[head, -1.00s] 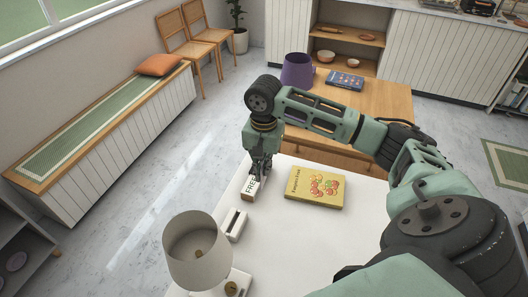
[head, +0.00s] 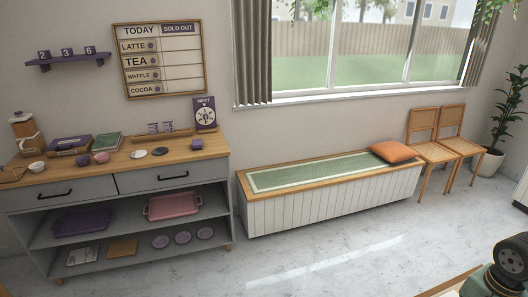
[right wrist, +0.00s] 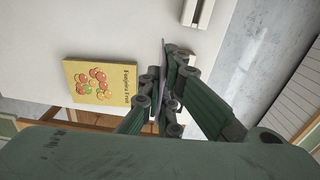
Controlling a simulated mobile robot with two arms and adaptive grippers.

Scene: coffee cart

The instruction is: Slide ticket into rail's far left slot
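The wooden rail (head: 176,134) stands on the back of the counter in the head view, with two small tickets (head: 153,128) upright in it. In the right wrist view my right gripper (right wrist: 163,75) is over the white table. Its fingers are closed on a thin purple-grey piece (right wrist: 162,55), seen edge-on, which looks like a ticket; its face is hidden. The rail is not in the right wrist view. My left gripper is in neither current view.
The counter (head: 120,172) also holds a purple NEXT sign (head: 205,114), a glass jar (head: 26,133), cups and boxes. A bench (head: 330,200) stands right of it, and the floor in front is clear. A yellow book (right wrist: 97,80) and a white slotted block (right wrist: 198,12) are on the table.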

